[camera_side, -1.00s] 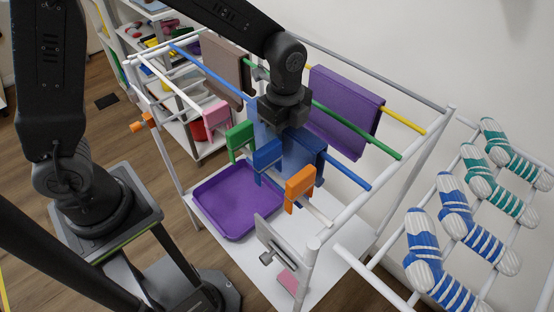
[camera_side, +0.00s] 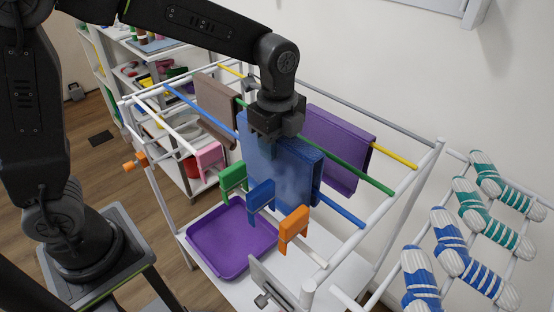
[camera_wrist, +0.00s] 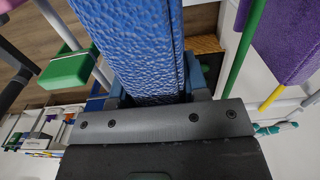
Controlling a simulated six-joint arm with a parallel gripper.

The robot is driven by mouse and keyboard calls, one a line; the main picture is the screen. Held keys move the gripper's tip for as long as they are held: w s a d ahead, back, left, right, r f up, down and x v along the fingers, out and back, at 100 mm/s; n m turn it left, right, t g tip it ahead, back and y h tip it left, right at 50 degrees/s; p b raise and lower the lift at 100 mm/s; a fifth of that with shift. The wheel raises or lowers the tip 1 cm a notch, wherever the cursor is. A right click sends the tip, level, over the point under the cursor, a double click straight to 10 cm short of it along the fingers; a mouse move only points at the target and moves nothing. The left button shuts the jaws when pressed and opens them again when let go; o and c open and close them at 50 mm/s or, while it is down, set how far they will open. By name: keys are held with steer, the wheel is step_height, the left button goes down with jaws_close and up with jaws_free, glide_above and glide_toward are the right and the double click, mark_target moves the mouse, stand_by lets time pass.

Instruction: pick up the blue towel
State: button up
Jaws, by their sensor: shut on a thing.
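The blue towel (camera_side: 286,165) is folded and hangs from my gripper (camera_side: 277,128), gripped at its top edge. In the wrist view the towel (camera_wrist: 135,42) fills the top middle, between the fingers of my gripper (camera_wrist: 155,97). Its top stands above the line of the blue bar (camera_side: 345,214), and its lower part still overlaps that bar in the side view. I cannot tell whether the bar still runs between the towel's layers. The blue clip in front covers part of its lower edge.
A purple towel (camera_side: 335,148) hangs behind on the right, and a brown towel (camera_side: 216,108) on the left. Green (camera_side: 233,177), blue (camera_side: 260,195) and orange (camera_side: 293,228) clips sit on the front bar. A green bar (camera_side: 350,167) passes close behind. A purple tray (camera_side: 232,240) lies below.

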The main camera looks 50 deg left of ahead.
step_height(320, 180, up, 21)
stand_by(0.4)
steer(key=shift+f, duration=0.1)
steer(key=shift+f, duration=2.5)
